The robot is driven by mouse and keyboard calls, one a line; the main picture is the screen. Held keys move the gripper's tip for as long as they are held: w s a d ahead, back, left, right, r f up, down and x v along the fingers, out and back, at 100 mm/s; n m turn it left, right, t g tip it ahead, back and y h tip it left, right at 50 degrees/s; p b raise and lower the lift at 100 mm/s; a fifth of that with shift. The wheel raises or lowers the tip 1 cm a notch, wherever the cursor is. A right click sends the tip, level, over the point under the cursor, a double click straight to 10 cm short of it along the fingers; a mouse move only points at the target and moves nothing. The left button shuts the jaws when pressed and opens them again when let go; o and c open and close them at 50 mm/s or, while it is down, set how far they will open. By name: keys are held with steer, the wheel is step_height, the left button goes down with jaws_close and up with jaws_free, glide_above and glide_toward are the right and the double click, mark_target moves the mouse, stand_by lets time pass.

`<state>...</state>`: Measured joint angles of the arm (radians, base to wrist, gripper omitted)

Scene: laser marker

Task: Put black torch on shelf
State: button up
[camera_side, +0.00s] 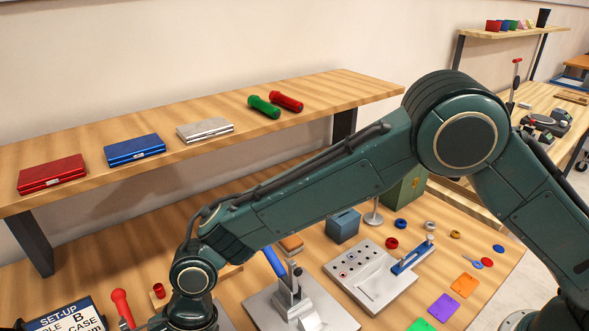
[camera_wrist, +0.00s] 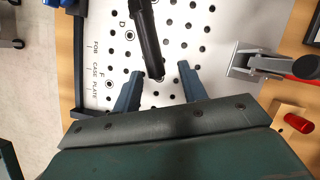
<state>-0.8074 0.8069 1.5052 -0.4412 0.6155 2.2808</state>
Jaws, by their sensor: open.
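The black torch (camera_wrist: 149,36) shows in the wrist view above a white plate with rows of holes (camera_wrist: 190,22). Its near end reaches between the fingertips of my gripper (camera_wrist: 160,70). My gripper is open, with a gap to the torch on both sides; I cannot tell the height between them. In the side view the torch and my fingers are out of sight. The wooden shelf (camera_side: 360,92) runs across the back in the side view. On it are a red case (camera_side: 52,173), a blue case (camera_side: 135,150), a silver case (camera_side: 205,129), a green torch (camera_side: 264,107) and a red torch (camera_side: 287,101).
A toggle clamp (camera_wrist: 255,62) with a red handle (camera_wrist: 306,67) stands right of the plate. A red cylinder (camera_wrist: 298,122) is near it. A set-up sign (camera_side: 66,316) stands at the lower left. The shelf is bare right of the red torch.

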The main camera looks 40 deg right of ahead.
steer(key=v, duration=1.1)
steer(key=shift+d, duration=0.1)
steer(key=shift+d+r, duration=0.1)
